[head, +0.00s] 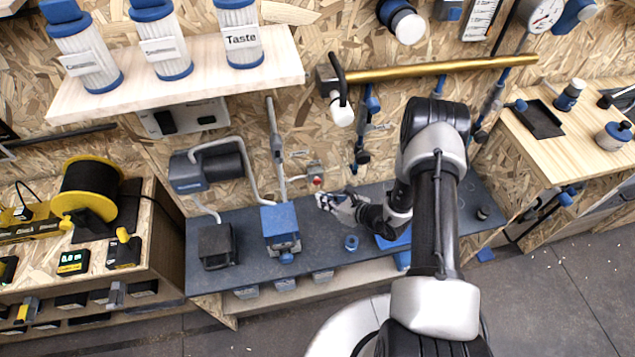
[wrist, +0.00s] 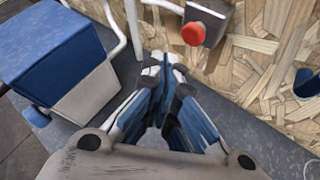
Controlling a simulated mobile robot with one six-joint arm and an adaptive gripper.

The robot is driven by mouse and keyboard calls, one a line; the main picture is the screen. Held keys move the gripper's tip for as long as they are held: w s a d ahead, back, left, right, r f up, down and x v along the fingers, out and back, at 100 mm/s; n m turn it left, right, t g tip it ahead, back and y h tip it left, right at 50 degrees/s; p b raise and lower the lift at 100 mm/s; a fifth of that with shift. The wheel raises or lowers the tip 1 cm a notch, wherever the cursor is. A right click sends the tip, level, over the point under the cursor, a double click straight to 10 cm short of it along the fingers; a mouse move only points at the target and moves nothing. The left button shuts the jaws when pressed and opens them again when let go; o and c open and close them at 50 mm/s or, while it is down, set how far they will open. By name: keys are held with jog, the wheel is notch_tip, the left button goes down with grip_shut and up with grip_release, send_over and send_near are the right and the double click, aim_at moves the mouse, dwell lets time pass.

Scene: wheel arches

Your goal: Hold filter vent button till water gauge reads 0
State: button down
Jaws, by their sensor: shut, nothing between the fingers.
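A red button (wrist: 193,33) sits on a small grey wall box (wrist: 211,14). In the head view the red button (head: 317,182) is small, on the wooden wall above the dark counter. My gripper (wrist: 162,62) is shut and empty, its fingertips below and left of the button and apart from it in the wrist view. In the head view my gripper (head: 325,200) is just below the button. A round dial gauge (head: 545,14) with a red needle is at the upper right; its reading is too small to tell.
A blue and grey box (wrist: 60,60) stands left of my gripper, also in the head view (head: 281,222), with pale pipes (wrist: 130,25) close by. A brass pipe (head: 430,70) runs along the wall above. A wooden shelf (head: 180,85) holds filter cartridges. A green display (head: 72,262) is at left.

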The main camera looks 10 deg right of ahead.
jog(key=shift+s, duration=1.55)
jog(key=a+r+n+g+y, duration=0.2)
jog(key=a+r+n, duration=0.2)
jog(key=r, duration=0.5)
jog(key=a+r+n+g+y, duration=0.1)
jog(key=a+r+n+y, duration=0.2)
jog(key=r, duration=0.5)
jog(key=s+a+r+n+g+h, duration=0.1)
jog(key=s+a+r+n+g, duration=0.1)
jog(key=s+r+n, duration=0.4)
jog(key=s+a+r+n+g+h, duration=0.1)
jog(key=s+a+r+n+g, duration=0.2)
jog(key=r, duration=0.4)
jog(key=s+d+r+n+g+h, duration=0.15)
jog(key=s+r+n+h, duration=0.25)
jog(key=s+r+n, duration=0.4)
jog(key=s+d+r+n+t+h, duration=0.4)
jog(key=s+d+n+h, duration=0.2)
jog(key=s+d+n, duration=0.1)
jog(key=shift+s+d+r+h, duration=0.35)
jog(key=shift+s+d, duration=0.45)
jog(key=shift+d, duration=0.6)
jog(key=shift+t, duration=0.25)
